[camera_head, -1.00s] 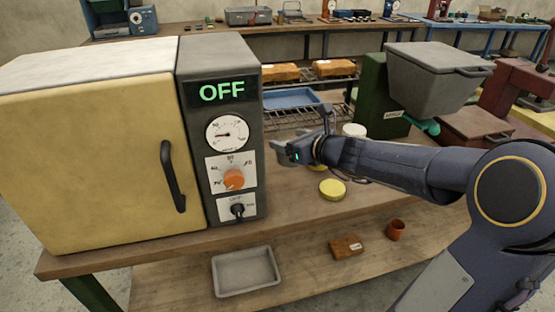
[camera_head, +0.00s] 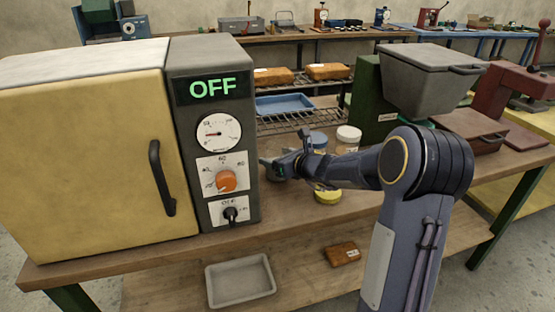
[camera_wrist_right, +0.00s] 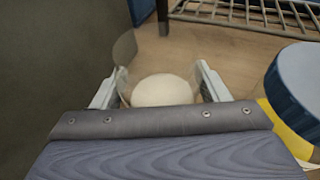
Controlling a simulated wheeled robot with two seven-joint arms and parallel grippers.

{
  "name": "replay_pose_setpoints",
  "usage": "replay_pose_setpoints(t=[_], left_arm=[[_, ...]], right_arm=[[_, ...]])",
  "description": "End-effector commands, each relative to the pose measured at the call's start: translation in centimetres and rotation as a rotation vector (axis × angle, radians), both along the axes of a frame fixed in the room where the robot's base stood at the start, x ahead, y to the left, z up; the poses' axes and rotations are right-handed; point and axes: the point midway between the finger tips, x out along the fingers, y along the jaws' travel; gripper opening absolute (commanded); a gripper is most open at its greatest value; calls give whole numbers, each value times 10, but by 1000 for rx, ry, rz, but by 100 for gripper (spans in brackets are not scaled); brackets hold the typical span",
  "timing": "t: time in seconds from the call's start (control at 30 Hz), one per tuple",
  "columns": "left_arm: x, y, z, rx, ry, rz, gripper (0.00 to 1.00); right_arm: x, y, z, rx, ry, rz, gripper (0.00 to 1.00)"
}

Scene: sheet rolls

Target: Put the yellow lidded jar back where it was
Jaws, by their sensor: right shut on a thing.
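The yellow lidded jar (camera_head: 327,196) stands on the bench, just in front of my right forearm, which partly overlaps it. My right gripper (camera_head: 275,168) is low over the bench beside the grey control panel, left of the jar and apart from it. In the right wrist view my gripper (camera_wrist_right: 160,88) is shut on a pale round-topped thing (camera_wrist_right: 162,90) with a clear, curved edge around it. I cannot tell exactly what this held thing is. My left gripper is out of view.
The oven (camera_head: 90,150) stands close on the left. A blue-lidded jar (camera_head: 318,139) and a white-lidded jar (camera_head: 348,134) stand behind my arm; the blue lid (camera_wrist_right: 298,78) is right of my gripper in the wrist view. A wire rack (camera_head: 300,120) is behind.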

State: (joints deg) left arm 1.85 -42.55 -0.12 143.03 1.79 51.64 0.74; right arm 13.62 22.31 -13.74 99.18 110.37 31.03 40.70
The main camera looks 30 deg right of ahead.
Motion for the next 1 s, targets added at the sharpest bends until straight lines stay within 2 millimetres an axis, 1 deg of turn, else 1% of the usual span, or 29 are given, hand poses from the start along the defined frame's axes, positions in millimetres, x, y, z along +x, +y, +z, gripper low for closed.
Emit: replay_pose_setpoints(t=[0.13,0.3,0.33,0.47,0.73,0.83,0.87,0.97,1.0], left_arm=[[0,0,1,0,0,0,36],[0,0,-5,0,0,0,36],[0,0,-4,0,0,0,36],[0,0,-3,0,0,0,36],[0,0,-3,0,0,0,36],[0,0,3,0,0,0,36],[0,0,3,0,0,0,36],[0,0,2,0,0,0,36],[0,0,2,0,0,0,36]], right_arm=[[0,0,2,0,-2,0,32],[0,0,-4,1,-2,1,32],[0,0,-3,0,1,0,72],[0,0,-2,0,1,0,89],[0,0,-2,0,1,0,90],[0,0,3,1,1,0,90],[-2,-1,3,1,0,-1,90],[-17,-4,7,0,0,-3,90],[-25,-5,10,1,0,-4,90]])
